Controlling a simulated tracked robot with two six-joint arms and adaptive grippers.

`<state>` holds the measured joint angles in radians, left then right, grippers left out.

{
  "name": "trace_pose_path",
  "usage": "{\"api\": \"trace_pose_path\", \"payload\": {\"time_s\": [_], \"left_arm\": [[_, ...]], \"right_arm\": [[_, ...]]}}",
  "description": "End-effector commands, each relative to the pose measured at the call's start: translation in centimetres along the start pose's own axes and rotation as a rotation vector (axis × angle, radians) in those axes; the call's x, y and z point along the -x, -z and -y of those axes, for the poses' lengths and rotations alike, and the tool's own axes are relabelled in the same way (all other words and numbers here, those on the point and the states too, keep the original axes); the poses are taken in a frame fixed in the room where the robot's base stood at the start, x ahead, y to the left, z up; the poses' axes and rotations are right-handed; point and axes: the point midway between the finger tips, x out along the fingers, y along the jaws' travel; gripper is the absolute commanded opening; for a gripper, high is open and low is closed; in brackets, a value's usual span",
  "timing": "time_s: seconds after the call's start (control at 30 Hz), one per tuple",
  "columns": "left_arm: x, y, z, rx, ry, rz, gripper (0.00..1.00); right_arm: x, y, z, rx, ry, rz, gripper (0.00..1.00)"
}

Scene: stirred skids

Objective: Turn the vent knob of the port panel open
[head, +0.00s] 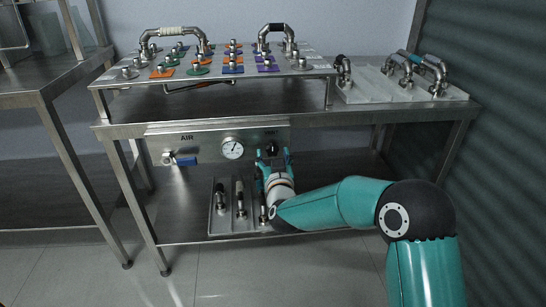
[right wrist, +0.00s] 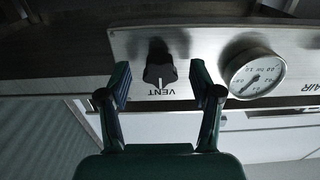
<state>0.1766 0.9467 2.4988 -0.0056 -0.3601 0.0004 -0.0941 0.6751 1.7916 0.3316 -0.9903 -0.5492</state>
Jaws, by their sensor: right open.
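The port panel (head: 205,143) is a steel plate under the front edge of the bench. Its black vent knob (head: 272,147) sits at the right end, partly behind my right gripper (head: 273,158). In the right wrist view, which is upside down, the knob (right wrist: 160,66) is between the two spread fingers of my right gripper (right wrist: 160,80), with a visible gap on each side. The fingers are open and hold nothing. A VENT label (right wrist: 172,92) and a small white mark show beside the knob. My left gripper is not in view.
A round gauge (head: 232,148) is left of the knob; it is close to one finger in the right wrist view (right wrist: 253,72). A blue-handled AIR valve (head: 181,161) is at the panel's left. A tray (head: 214,222) with several fittings stands on the lower shelf beneath my right gripper.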

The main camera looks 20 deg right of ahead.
Motion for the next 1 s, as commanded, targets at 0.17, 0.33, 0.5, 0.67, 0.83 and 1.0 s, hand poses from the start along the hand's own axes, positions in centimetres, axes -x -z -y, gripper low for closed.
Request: {"api": "trace_pose_path", "payload": {"time_s": [0.17, 0.33, 0.5, 0.67, 0.83, 1.0], "left_arm": [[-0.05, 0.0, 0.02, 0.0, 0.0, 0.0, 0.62], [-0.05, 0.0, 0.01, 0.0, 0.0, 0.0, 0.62], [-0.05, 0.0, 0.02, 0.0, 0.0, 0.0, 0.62], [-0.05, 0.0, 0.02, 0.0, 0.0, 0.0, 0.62], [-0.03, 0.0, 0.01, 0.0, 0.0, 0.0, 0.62], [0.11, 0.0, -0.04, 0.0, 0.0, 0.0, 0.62]], "right_arm": [[-0.44, -0.01, -0.01, 0.0, 0.0, 0.0, 0.64], [-0.43, 0.0, 0.0, 0.0, 0.0, 0.0, 0.64], [-0.41, 0.0, 0.01, 0.0, 0.0, 0.0, 0.39], [-0.4, 0.01, 0.01, 0.0, 0.0, 0.0, 0.12], [-0.4, 0.02, 0.02, 0.003, 0.001, 0.0, 0.04], [-0.4, 0.04, 0.03, 0.028, 0.001, 0.0, 0.04]]}}
